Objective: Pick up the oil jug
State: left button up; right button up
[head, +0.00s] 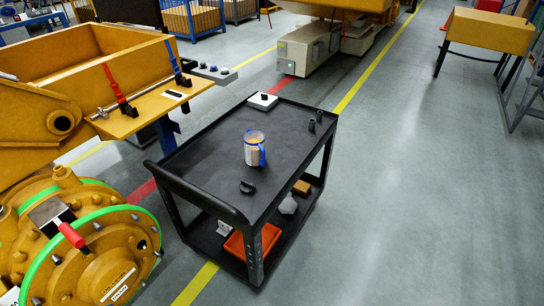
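The oil jug (252,149) stands upright on the top shelf of a black cart (205,144), near its middle. It is a clear jug with amber contents, a blue rim and a blue handle on its right side. Nothing touches it. Neither of my grippers shows in the head view.
The cart top also holds a white box (263,101) and small black parts (247,187). An orange bin (253,241) sits on its lower shelf. Yellow machinery (95,245) stands close on the left. The grey floor (420,200) to the right is clear.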

aim_at(254, 141)
jog(key=z, duration=0.55)
jog(key=i, duration=1.95)
jog(key=u, duration=1.5)
